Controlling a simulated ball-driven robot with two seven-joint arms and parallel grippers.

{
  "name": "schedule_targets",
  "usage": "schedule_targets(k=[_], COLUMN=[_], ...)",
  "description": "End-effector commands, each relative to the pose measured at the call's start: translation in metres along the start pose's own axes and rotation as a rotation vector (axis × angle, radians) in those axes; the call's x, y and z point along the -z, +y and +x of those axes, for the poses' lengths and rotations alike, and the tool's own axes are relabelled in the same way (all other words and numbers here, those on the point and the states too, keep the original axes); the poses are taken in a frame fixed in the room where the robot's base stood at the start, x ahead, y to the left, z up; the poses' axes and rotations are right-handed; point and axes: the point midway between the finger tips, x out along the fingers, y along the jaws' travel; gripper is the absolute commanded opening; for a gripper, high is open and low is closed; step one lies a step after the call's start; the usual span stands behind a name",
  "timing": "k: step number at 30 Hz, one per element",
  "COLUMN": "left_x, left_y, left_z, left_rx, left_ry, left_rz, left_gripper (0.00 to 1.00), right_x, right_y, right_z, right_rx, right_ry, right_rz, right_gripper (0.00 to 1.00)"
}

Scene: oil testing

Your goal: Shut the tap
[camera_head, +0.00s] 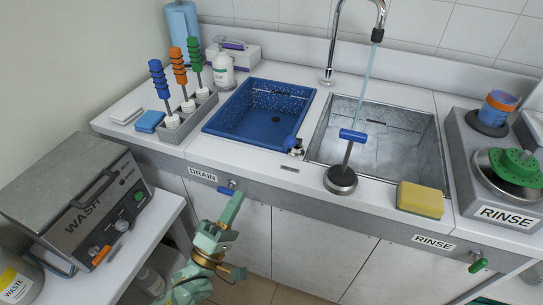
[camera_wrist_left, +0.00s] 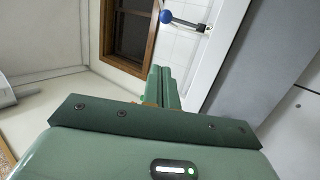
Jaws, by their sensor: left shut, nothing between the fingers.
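The curved metal tap (camera_head: 334,45) stands behind the two sinks, and a thin stream of water (camera_head: 365,88) runs from its spout into the metal sink (camera_head: 428,150) on the right. A lever with a blue crossbar (camera_head: 353,136) rises from a round base (camera_head: 341,180) at the front of that sink. My left gripper (camera_head: 236,200) is shut and empty in front of the counter, close to a small blue-handled drain valve (camera_head: 227,190). In the left wrist view its closed fingers (camera_wrist_left: 158,78) are below a blue knob (camera_wrist_left: 166,16) on a metal rod. Contact cannot be told. My right gripper is not in view.
A blue basin (camera_head: 219,128) is set left of the metal sink. A yellow sponge (camera_head: 420,199) lies at the counter's front edge. A rack with coloured handles (camera_head: 178,118) stands at the left. A wash machine (camera_head: 75,195) is at lower left, a green-handled valve (camera_head: 478,265) at lower right.

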Motion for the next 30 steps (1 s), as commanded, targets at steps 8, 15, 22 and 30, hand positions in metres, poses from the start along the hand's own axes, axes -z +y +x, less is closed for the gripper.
schedule_targets(k=[8,15,22,30], left_x=[0.0,0.0,-0.005,-0.026], left_y=[0.0,-0.001,-0.002,-0.002], left_z=[0.014,0.062,0.106,0.126], left_rx=[-0.001,-0.001,0.002,0.003], left_ry=[0.001,0.001,0.001,0.0], left_rz=[0.002,0.003,0.001,0.003], left_gripper=[0.0,0.0,0.0,0.0], right_x=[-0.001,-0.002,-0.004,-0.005], right_y=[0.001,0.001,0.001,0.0], right_z=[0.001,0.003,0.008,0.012], right_rx=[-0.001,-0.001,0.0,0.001], right_ry=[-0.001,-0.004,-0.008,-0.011], right_rz=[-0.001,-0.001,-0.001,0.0], right_gripper=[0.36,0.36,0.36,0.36])
